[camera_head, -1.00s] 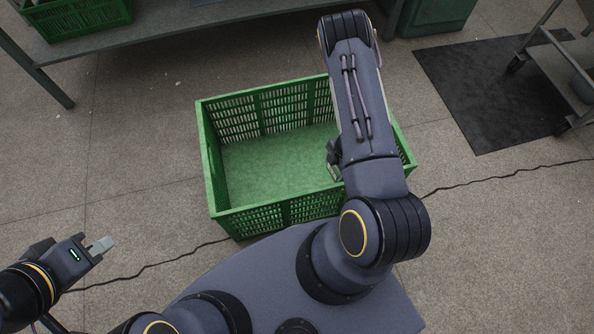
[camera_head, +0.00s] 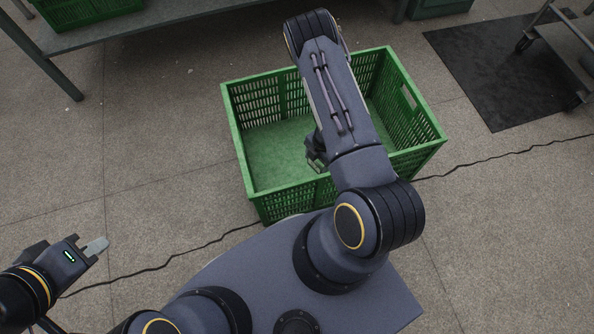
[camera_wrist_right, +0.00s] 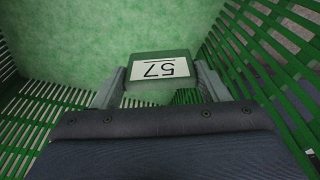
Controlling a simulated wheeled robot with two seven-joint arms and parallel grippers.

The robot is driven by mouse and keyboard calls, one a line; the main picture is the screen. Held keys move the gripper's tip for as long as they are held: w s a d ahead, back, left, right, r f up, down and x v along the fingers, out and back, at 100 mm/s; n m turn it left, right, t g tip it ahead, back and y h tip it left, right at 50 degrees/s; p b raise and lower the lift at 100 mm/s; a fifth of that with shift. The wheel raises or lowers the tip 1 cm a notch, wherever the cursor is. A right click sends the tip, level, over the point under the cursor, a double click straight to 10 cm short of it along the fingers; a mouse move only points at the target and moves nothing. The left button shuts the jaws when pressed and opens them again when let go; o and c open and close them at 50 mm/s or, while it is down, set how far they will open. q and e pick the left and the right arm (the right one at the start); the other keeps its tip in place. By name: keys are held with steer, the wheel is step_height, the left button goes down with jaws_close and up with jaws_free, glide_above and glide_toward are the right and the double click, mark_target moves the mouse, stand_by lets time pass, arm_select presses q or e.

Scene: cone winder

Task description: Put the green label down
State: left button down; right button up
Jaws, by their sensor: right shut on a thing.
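The green label (camera_wrist_right: 158,66) is a small green block with a white face reading 57, upside down in the right wrist view. My right gripper (camera_wrist_right: 161,82) is shut on it, one finger at each side. In the head view my right gripper (camera_head: 316,158) is over the green crate (camera_head: 285,206), near its front wall. My arm hides part of the crate, and I cannot make out the label there. The wrist view shows the crate floor beyond the label; I cannot tell the gap. My left gripper (camera_head: 98,246) is away at the lower left, its finger gap unclear.
The crate's slatted walls (camera_wrist_right: 285,55) rise on both sides of my right gripper. A grey table (camera_head: 185,28) with another green crate (camera_head: 85,10) stands at the back left. A black mat (camera_head: 505,75) and a wheeled cart (camera_head: 570,50) are at the right.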

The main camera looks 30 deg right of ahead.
steer(key=w+a+f+b, duration=0.1)
steer(key=a+f, duration=0.1)
steer(key=w+a+f+b, duration=0.1)
steer(key=a+f, duration=0.1)
steer(key=w+a+f+b, duration=0.1)
steer(key=w+a+f, duration=0.1)
steer(key=f, duration=0.1)
steer(key=shift+a, duration=0.15)
steer(key=shift+w+a+f+b, duration=0.1)
steer(key=shift+a+f+b, duration=0.1)
steer(key=shift+f+b, duration=1.15)
steer(key=shift+f, duration=0.4)
steer(key=o, duration=0.5)
steer(key=shift+f, duration=0.1)
steer(key=o, duration=0.5)
steer(key=shift+c, duration=0.2)
